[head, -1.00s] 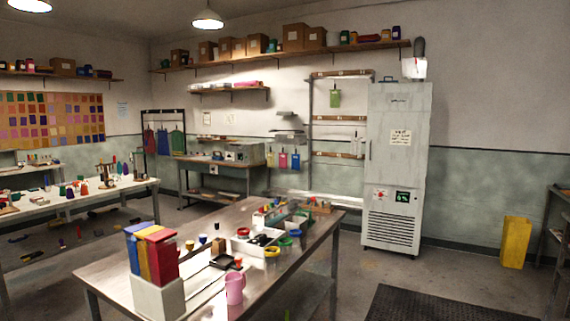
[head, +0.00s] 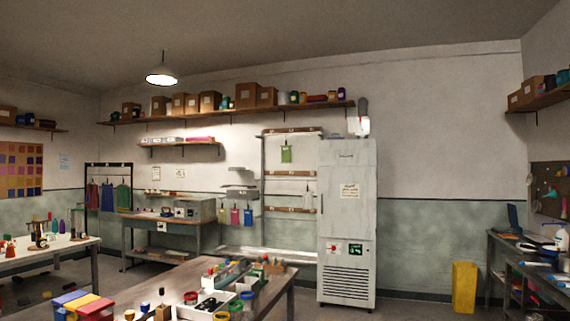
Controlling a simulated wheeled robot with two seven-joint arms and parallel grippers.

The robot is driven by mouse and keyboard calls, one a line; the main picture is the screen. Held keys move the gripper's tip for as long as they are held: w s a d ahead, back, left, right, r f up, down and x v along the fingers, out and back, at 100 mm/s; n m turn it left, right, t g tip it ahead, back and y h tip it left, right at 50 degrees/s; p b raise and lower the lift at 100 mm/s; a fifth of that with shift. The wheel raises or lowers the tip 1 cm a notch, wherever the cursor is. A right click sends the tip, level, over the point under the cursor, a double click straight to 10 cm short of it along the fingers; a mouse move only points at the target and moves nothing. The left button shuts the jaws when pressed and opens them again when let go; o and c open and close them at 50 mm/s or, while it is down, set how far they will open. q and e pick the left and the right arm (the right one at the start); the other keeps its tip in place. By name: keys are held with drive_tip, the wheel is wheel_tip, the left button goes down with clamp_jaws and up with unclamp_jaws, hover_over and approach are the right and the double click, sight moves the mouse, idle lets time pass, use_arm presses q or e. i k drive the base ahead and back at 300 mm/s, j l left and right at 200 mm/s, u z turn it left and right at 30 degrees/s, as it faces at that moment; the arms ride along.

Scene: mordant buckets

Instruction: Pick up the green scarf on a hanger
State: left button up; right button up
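A green cloth piece (head: 286,155) hangs from the top bar of the tall wall rack at the middle of the head view. A teal-green garment or scarf (head: 123,197) hangs at the right end of the dark garment rack on the left, beside a blue and a red one. Which of these is the green scarf on a hanger I cannot tell at this distance. Neither of my grippers shows in the view.
A steel table (head: 265,286) with trays, pots and coloured boxes stands in the foreground. A grey cabinet (head: 347,215) stands right of the wall rack. A side bench (head: 170,222) stands before the back wall. Open floor lies near the yellow bin (head: 464,287).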

sight(286, 150)
drive_tip(key=i+l+z, duration=0.1)
drive_tip(key=i+z, duration=0.2)
drive_tip(key=i, duration=0.35)
drive_tip(key=i+z, duration=0.25)
drive_tip(key=i, duration=0.4)
drive_tip(key=i+z, duration=0.1)
drive_tip(key=i, duration=3.7)
drive_tip(key=i+u, duration=0.3)
drive_tip(key=i, duration=0.35)
drive_tip(key=i+u, duration=0.3)
drive_tip(key=i, duration=0.3)
drive_tip(key=i+l+u, duration=0.3)
drive_tip(key=i, duration=0.3)
drive_tip(key=i+j+u, duration=0.2)
drive_tip(key=u, duration=0.2)
drive_tip(key=i+u, duration=0.75)
drive_tip(key=i+l+u, duration=0.1)
drive_tip(key=i+u, duration=0.3)
drive_tip(key=i+j+z, duration=0.45)
drive_tip(key=i, duration=0.2)
drive_tip(key=i+j+z, duration=0.7)
drive_tip(key=z, duration=0.15)
drive_tip(key=i+j+z, duration=0.15)
drive_tip(key=j+z, duration=0.2)
drive_tip(key=i+j+z, duration=0.15)
drive_tip(key=j+z, duration=0.25)
drive_tip(key=j, duration=0.15)
drive_tip(key=j+z, duration=0.75)
drive_tip(key=j, duration=0.2)
drive_tip(key=i, duration=0.05)
